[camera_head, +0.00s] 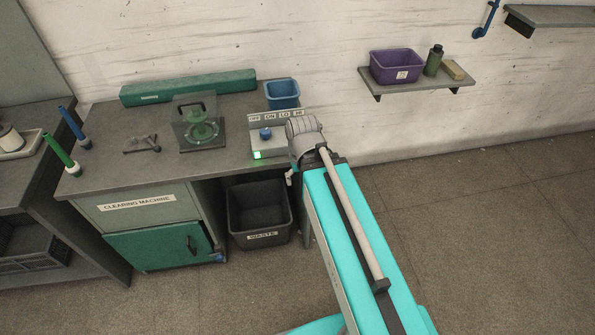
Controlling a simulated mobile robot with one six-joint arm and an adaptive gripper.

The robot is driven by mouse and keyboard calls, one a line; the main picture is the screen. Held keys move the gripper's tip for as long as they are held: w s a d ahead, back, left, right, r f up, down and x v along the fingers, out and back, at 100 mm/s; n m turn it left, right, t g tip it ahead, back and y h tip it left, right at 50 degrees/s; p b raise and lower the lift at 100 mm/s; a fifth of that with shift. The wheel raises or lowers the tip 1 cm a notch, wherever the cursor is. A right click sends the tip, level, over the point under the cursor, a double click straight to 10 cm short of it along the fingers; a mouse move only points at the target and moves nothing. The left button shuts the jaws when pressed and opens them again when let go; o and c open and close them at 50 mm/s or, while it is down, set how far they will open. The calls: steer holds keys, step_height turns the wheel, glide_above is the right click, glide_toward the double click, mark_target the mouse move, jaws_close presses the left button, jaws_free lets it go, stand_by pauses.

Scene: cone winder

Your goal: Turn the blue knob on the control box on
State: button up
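The control box (258,145) is a light grey box at the right end of the clearing machine's bench top. It has a strip of labels along its top, partly readable as OFF, ON, LO and HI. The blue knob (265,133) is on its face, and a green light (257,155) glows at its lower left. I cannot tell which label the knob points at. The end of my arm is just right of the box and covers its right edge.
On the bench (120,172) stand a blue bin (282,94), a long green case (188,88) and a clear guard over a green part (199,128). A black waste bin (259,212) is below. A wall shelf (415,86) holds a purple bin (396,67). The floor at right is clear.

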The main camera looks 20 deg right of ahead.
step_height(320, 180, down, 12)
steer(key=b, duration=1.1)
steer(key=shift+w, duration=0.15)
step_height(320, 180, up, 13)
steer(key=p, duration=1.2)
steer(key=shift+f, duration=0.15)
stand_by(0.7)
